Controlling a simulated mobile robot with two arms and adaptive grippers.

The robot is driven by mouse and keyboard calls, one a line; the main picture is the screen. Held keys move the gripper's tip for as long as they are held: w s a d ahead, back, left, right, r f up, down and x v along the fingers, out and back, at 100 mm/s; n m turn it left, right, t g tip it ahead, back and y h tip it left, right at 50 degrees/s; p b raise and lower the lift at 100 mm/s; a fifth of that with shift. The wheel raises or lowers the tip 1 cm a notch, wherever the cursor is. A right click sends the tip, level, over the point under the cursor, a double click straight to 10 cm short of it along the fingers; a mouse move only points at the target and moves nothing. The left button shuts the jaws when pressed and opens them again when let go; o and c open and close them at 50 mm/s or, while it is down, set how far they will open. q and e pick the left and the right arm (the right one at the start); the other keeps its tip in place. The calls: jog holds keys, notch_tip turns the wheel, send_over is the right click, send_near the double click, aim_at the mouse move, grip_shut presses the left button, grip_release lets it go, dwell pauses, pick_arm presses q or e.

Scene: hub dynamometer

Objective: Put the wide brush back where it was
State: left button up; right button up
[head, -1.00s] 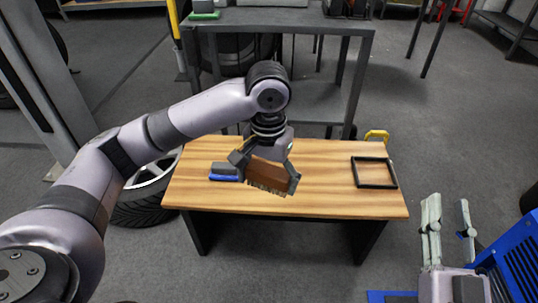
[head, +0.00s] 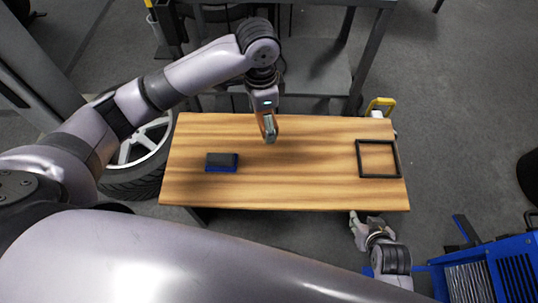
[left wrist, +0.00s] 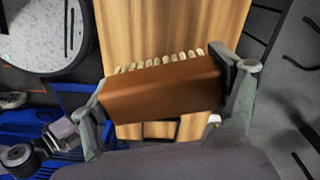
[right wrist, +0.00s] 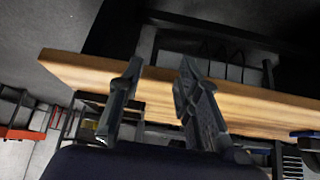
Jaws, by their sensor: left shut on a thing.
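The wide brush (left wrist: 160,90) is a brown block with a row of pale bristle tufts along one long edge. My left gripper (left wrist: 170,88) is shut on the block's two ends, with the bristles pointing away from the wrist. In the head view my left gripper (head: 269,128) hangs over the wooden table (head: 310,185), left of its middle, and the brush is seen nearly edge-on and partly hidden. My right gripper (head: 365,230) is at the table's front edge, right of the middle. In the right wrist view its two fingers (right wrist: 157,95) are apart and empty.
A dark block with a blue base (head: 221,162) lies on the table's left part. An empty black rectangular frame (head: 380,177) lies at the right. A yellow-handled thing (head: 380,104) stands behind the back right edge. A car wheel (head: 140,150) is left of the table.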

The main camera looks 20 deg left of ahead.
pick_arm(q)
jog(key=m+p, duration=0.1)
jog(key=d+m+p, duration=0.1)
jog(key=m, duration=0.1)
jog(key=shift+s, duration=0.2)
jog(key=shift+d+f, duration=0.1)
jog(key=shift+f, duration=0.35)
pick_arm(e)
jog(key=s+d+f+g+h, duration=0.1)
jog(key=s+d+f+g, duration=0.25)
jog(key=s+f, duration=0.4)
pick_arm(q)
jog(key=b, duration=0.3)
send_over(269, 165)
notch_tip(269, 165, down, 7)
notch_tip(269, 165, down, 8)
jog(key=shift+r+b, duration=0.15)
jog(key=shift+b, duration=0.7)
jog(key=shift+f, duration=0.8)
notch_tip(269, 165, down, 3)
jog(key=shift+f+b, duration=0.1)
jog(key=shift+b, duration=0.65)
pick_arm(e)
jog(key=w+r+v, duration=0.1)
jog(key=w+v, duration=0.2)
jog(key=v, duration=1.3)
jog(key=shift+a+r, duration=0.3)
jog(key=shift+a, duration=0.1)
jog(key=shift+s, duration=0.2)
